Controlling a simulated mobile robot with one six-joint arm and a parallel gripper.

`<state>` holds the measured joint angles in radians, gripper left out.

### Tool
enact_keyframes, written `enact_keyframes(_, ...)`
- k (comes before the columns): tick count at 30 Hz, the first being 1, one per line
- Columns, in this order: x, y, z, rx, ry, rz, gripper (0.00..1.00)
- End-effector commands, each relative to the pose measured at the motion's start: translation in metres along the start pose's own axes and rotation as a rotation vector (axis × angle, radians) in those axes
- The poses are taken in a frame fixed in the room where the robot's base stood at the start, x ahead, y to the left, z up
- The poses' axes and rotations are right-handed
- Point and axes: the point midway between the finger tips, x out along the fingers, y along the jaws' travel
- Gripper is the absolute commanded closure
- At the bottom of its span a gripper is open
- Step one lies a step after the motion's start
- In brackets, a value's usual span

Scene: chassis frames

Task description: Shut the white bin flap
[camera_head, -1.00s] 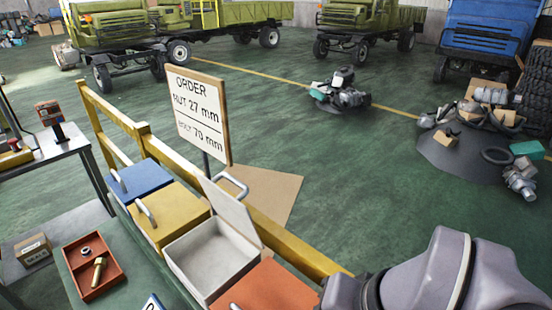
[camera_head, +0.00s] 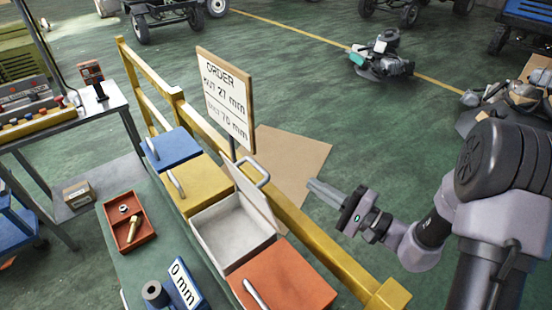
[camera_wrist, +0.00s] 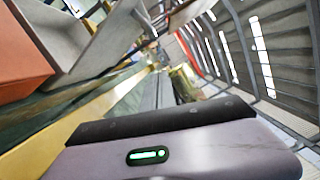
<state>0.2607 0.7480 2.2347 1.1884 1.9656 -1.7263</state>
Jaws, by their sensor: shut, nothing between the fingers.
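The white bin (camera_head: 232,232) stands between the yellow bin and the orange bin in the row along the bench. Its flap (camera_head: 252,197) is raised and leans back toward the yellow rail, with a metal handle (camera_head: 254,172) at its top. The bin looks empty inside. The white bin also shows in the wrist view (camera_wrist: 88,50), at the upper left. My gripper (camera_head: 322,192) is shut and empty. It is to the right of the raised flap in the head view, beyond the yellow rail, apart from the flap.
The blue bin (camera_head: 173,150), yellow bin (camera_head: 203,187) and orange bin (camera_head: 290,280) have shut lids with handles. A yellow rail (camera_head: 310,232) runs behind the bins. An order sign (camera_head: 225,100) stands behind them. A red tray (camera_head: 128,222) holds a nut and bolt.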

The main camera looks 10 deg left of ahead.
Motion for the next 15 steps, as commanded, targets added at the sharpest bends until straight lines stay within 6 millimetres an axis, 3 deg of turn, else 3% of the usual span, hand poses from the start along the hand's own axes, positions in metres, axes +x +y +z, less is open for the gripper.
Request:
enact_keyframes(5, 0.026, 0.001, 0.002, -0.003, -0.005, 0.002, 1.00)
enact_keyframes(15, 0.101, 0.001, 0.002, -0.002, -0.006, 0.003, 1.00)
